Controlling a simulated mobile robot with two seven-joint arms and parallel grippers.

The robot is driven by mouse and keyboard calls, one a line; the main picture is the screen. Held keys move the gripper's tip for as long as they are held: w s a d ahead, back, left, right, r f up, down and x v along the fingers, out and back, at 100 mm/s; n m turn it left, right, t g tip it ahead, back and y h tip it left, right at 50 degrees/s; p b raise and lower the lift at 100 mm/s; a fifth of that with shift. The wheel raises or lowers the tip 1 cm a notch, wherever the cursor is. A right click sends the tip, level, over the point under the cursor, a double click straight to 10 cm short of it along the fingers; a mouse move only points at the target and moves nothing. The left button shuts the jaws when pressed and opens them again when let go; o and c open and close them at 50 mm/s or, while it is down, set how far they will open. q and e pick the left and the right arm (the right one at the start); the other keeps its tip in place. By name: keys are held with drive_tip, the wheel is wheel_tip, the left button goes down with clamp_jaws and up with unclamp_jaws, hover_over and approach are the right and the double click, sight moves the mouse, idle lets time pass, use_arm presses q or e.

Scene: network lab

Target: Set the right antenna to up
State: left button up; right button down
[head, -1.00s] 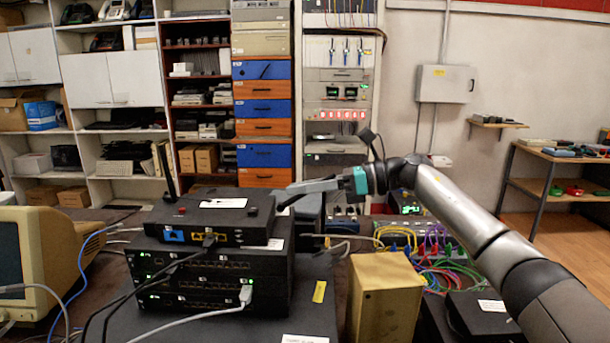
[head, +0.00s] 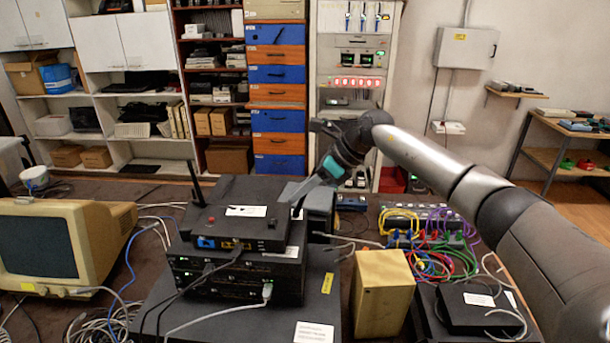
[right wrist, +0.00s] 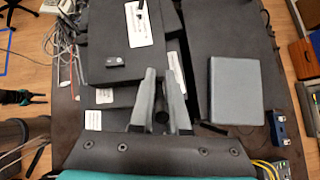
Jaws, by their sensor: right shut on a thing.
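The black router (head: 230,228) sits on top of a stack of network boxes in the head view. Its left antenna (head: 196,185) stands upright, leaning slightly left. My right gripper (head: 298,197) reaches down to the router's right rear corner with its grey fingers slanting left. In the right wrist view, the fingers (right wrist: 162,100) are shut on the right antenna (right wrist: 161,117), a dark piece mostly hidden between them, so its angle is unclear. A small dark gripper-like shape (right wrist: 22,97), perhaps my left gripper, shows at the left edge, its jaws too small to read.
A cardboard box (head: 383,292) stands right of the stack. A grey box (right wrist: 235,90) lies beside the fingers in the wrist view. Coloured cables (head: 430,250) lie behind at right. A beige monitor (head: 60,245) stands at left.

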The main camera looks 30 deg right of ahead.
drive_tip(key=shift+w+a+r+g+h+p, duration=0.1)
drive_tip(key=shift+w+a+g+h+p, duration=0.1)
drive_tip(key=shift+a+g+h+p, duration=0.6)
drive_tip(key=shift+w+d+h+p, duration=0.1)
drive_tip(key=shift+d+h+p, duration=0.15)
drive_tip(key=shift+p, duration=0.45)
drive_tip(key=shift+a+f, duration=0.1)
drive_tip(key=shift+f, duration=0.1)
drive_tip(key=c, duration=0.9)
unclamp_jaws()
drive_tip(key=shift+r, duration=0.1)
drive_tip(key=b+v, duration=0.1)
drive_tip(key=v, duration=1.4)
